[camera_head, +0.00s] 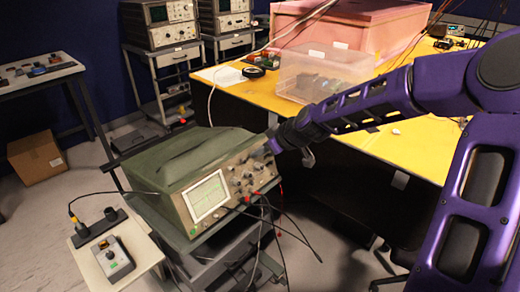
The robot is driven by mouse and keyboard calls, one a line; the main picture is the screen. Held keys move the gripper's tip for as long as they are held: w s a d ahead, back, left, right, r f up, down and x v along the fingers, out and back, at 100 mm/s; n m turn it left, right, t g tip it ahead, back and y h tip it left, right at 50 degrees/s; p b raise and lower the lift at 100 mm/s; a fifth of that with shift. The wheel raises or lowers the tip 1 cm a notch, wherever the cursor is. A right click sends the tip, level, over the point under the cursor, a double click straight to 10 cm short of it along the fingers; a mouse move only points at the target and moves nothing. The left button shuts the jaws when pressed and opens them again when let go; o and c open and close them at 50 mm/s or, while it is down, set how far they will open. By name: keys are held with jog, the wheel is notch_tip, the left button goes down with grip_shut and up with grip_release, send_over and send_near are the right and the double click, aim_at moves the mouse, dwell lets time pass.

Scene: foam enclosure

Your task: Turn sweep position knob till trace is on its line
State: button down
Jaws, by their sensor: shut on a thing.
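A green oscilloscope (205,170) stands on a dark cart left of centre, its front panel facing the lower right. Its lit screen (206,197) shows a pale grid; the trace and its line are too small to make out. The knob panel (249,175) lies right of the screen, with several small knobs. My gripper (272,147) is at the upper right of this panel, shut on a knob there. The gripped knob is hidden by my gripper, and I cannot read its label.
Black and red cables (268,205) hang from the panel's lower edge. A yellow table (430,140) with a clear plastic box (325,75) stands behind my arm. A small white side table (95,262) holds a control box (113,258) at lower left.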

jog(key=m+p, duration=0.1)
jog(key=m+g+y+p, duration=0.1)
jog(key=m, duration=0.1)
jog(key=shift+w+d+r+y, duration=0.1)
jog(key=shift+w+d+y, duration=0.1)
jog(key=shift+y, duration=0.1)
jog(key=m, duration=0.1)
jog(key=m+g+y, duration=0.1)
jog(key=m+y+p, duration=0.1)
jog(key=m, duration=0.1)
jog(key=shift+w+d+f, duration=0.15)
jog(key=shift+d+f, duration=0.05)
jog(key=shift+f, duration=0.1)
jog(key=m+y, duration=0.1)
jog(key=m, duration=0.2)
jog(key=m+y, duration=0.2)
jog(key=m, duration=0.1)
jog(key=f+m+y, duration=0.1)
jog(key=m, duration=0.2)
jog(key=shift+d+y, duration=0.25)
jog(key=shift+y, duration=0.15)
jog(key=shift+m, duration=0.4)
jog(key=c, duration=0.8)
grip_release()
jog(key=shift+c, duration=0.2)
